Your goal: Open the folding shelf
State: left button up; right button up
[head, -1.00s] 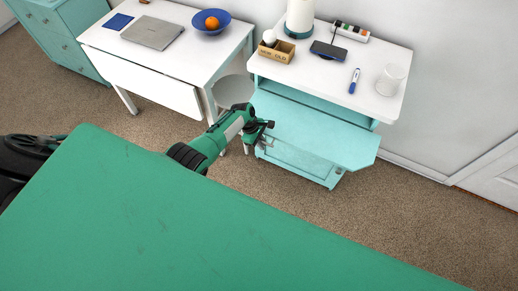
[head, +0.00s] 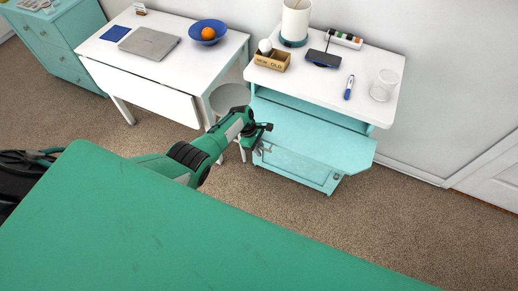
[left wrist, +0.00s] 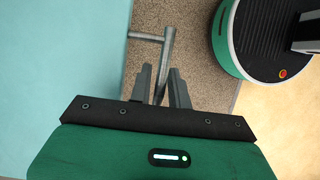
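The folding shelf is a light teal panel (head: 312,138) on the front of the teal cabinet, below the white top. In the head view it stands out from the cabinet; its exact tilt is hard to judge. A grey metal bar with a crosspiece (left wrist: 167,50) shows beside the teal surface in the left wrist view, and it also shows under the panel's left end in the head view (head: 262,149). My left gripper (head: 266,128) is at that left end. Its fingers (left wrist: 160,75) are apart, with the bar running between them; firm contact is not clear. My right gripper is not visible.
The white cabinet top (head: 300,84) holds a lamp (head: 295,20), a wooden box (head: 268,60), a phone (head: 323,59), a marker (head: 349,88) and a glass (head: 384,85). A grey stool (head: 230,97) and a white table (head: 150,80) stand left. Carpet is clear in front.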

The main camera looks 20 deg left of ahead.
pick_arm(q)
jog(key=shift+w+a+r, duration=0.1)
jog(key=shift+r, duration=0.15)
jog(key=p+v, duration=0.1)
jog(key=v, duration=1.2)
jog(key=shift+r, duration=0.15)
